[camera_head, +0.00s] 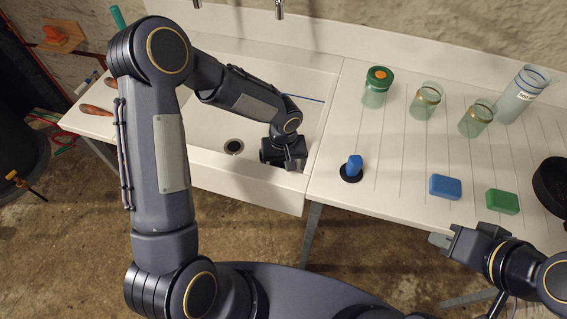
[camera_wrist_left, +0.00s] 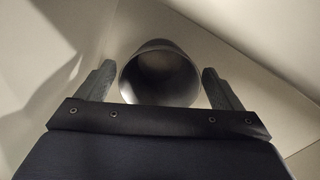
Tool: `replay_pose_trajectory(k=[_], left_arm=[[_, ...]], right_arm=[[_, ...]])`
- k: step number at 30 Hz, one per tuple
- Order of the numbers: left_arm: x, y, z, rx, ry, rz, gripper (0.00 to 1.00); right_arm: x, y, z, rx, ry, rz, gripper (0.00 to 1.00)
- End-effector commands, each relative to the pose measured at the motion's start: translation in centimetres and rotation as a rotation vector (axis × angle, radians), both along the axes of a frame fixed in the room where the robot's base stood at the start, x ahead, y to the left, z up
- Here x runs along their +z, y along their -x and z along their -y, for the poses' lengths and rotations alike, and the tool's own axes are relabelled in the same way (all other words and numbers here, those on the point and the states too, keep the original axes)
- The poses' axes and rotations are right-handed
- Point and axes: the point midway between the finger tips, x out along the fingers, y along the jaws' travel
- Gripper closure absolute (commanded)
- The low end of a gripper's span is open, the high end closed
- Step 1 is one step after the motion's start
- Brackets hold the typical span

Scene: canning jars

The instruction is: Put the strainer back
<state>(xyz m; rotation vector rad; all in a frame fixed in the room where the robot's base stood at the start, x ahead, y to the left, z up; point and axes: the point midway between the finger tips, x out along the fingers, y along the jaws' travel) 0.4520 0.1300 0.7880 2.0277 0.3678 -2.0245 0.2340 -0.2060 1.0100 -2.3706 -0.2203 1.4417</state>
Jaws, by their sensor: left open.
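In the left wrist view a round, hollow, dark grey piece (camera_wrist_left: 160,78), which may be the strainer, sits between the fingers of my left gripper (camera_wrist_left: 158,72). The fingers are open, with a gap on each side of it. In the head view my left gripper (camera_head: 290,160) is low inside the white sink (camera_head: 215,172), near its right front corner, and the grey piece cannot be told apart there. The sink drain (camera_head: 234,146) is a dark round hole to the left of this gripper. My right gripper (camera_head: 445,240) is by the counter's front edge; its finger gap is unclear.
On the ribbed drainboard (camera_head: 400,150) stand a blue-handled black disc (camera_head: 354,163), a blue block (camera_head: 445,187) and a green block (camera_head: 502,202). A green-lidded jar (camera_head: 376,92), two open jars and a clear measuring jug (camera_head: 521,95) stand farther back. A black bowl (camera_head: 552,183) is at right.

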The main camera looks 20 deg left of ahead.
Motion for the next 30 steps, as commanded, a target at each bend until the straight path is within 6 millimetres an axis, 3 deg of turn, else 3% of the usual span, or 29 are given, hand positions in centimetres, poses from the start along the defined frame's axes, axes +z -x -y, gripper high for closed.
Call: replay_pose_trajectory(k=[7, 21, 30], left_arm=[[1.0, -0.1, 0.0, 0.001, 0.0, 0.004, 0.12], [10.4, -0.1, 0.0, 0.001, 0.0, 0.004, 0.12], [12.3, 0.0, 0.0, 0.0, 0.0, 0.0, 0.12]], right_arm=[[0.3, 0.0, 0.0, 0.0, 0.0, 0.0, 1.0], [0.2, 0.0, 0.0, 0.0, 0.0, 0.0, 1.0], [0.2, 0.0, 0.0, 0.0, 0.0, 0.0, 1.0]])
